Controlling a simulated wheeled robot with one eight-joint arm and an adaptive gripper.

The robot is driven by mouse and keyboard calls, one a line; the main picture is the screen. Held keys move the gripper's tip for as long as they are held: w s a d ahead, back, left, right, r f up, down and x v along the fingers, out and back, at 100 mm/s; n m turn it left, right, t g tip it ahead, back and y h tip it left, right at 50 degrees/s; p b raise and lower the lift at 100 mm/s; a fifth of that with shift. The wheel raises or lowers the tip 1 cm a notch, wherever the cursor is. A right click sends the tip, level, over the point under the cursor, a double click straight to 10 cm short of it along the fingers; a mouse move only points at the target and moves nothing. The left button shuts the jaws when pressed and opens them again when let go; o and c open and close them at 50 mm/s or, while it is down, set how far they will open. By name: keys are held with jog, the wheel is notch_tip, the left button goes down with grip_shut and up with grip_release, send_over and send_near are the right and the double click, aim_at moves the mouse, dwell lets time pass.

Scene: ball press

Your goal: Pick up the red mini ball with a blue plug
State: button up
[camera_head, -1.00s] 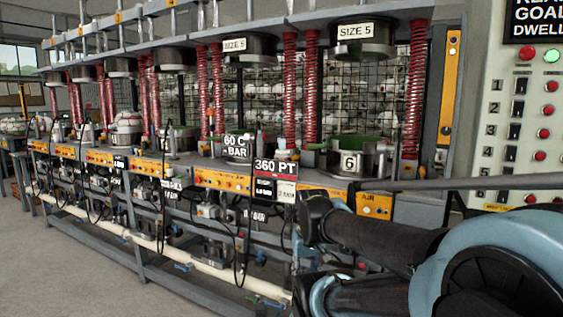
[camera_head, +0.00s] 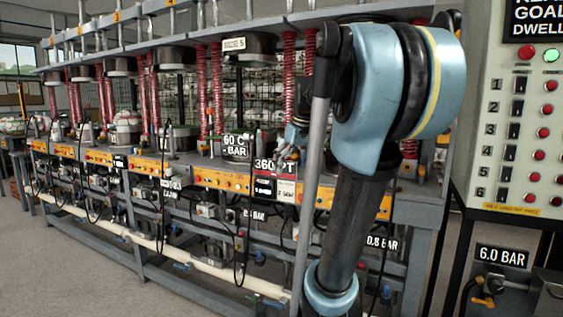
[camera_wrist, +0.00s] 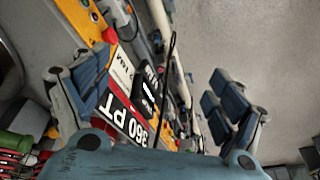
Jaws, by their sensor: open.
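I cannot make out the red mini ball with the blue plug in either view; it may be hidden or too small. In the wrist view my gripper (camera_wrist: 155,98) is open, its blue-grey fingers wide apart with no object held between them. Behind the fingers, the 360 PT sign (camera_wrist: 128,118) and the front of the press bench show upside down and tilted. In the head view my gripper (camera_head: 296,134) is partly visible in front of the press, near the same sign (camera_head: 266,166), and my raised arm hides much of the right press station.
The press bench (camera_head: 150,163) runs across the view with red springs (camera_head: 217,90) and round moulds above it. A control panel (camera_head: 520,120) stands at the right. Hoses and pipes hang below the bench. Grey floor (camera_head: 80,265) is clear at the front left.

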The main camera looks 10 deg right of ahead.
jog(key=w+d+r+n+y, duration=0.1)
jog(key=w+d+r+n, duration=0.2)
jog(key=w+r, duration=1.35)
jog(key=shift+t, duration=0.3)
jog(key=x, duration=0.9)
jog(key=w+x, duration=0.1)
jog(key=x, duration=0.3)
jog(key=shift+w+d, duration=0.15)
jog(key=shift+x, duration=2.7)
jog(key=shift+w, duration=0.2)
jog(key=shift+r, duration=0.1)
jog(key=c, duration=1.1)
